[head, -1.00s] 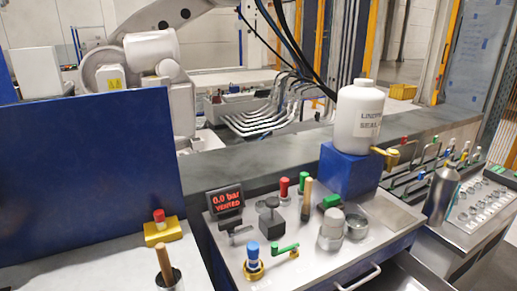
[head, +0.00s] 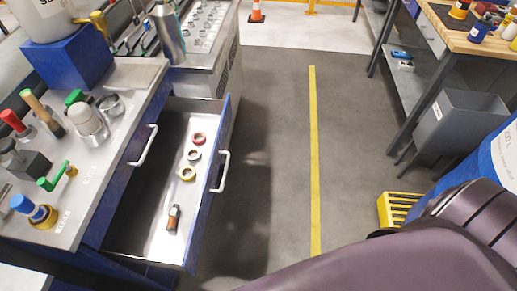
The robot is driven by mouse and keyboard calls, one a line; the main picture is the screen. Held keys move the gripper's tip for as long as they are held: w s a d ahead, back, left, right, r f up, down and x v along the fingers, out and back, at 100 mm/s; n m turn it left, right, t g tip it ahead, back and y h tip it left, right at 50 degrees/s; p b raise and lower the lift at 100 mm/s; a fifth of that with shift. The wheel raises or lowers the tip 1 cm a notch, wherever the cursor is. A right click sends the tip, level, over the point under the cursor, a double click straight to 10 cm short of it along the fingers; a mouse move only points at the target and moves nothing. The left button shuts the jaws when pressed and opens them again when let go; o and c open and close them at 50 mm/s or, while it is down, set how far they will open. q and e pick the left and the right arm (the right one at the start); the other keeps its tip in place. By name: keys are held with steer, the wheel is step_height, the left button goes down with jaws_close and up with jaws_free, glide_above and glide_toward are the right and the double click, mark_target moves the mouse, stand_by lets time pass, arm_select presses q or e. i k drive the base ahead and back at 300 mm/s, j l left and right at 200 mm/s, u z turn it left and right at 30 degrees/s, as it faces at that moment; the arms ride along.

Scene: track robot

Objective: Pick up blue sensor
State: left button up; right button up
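No object is clearly identifiable as the blue sensor. A blue-capped fitting with a brass collar (head: 36,210) stands on the steel bench top at the left. A small blue item (head: 401,55) lies on the grey shelf under the wooden workbench at the upper right, too small to make out. The open drawer (head: 150,225) below the steel bench holds several rings (head: 187,173) and a small dark-and-orange cylinder (head: 174,218). Neither gripper is in view. A dark purple link of my own arm fills the lower right.
A yellow floor line (head: 314,150) runs through clear floor in the middle. The drawer juts into this aisle. A wooden workbench (head: 470,35), a grey bin (head: 460,125) and a yellow slatted crate (head: 396,208) are at the right. An orange cone (head: 257,12) stands far back.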

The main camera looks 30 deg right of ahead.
mark_target(38, 214)
steer(key=z, duration=0.3)
steer(key=u, duration=1.4)
steer(key=k+j+u, duration=0.1)
steer(key=u, duration=0.15)
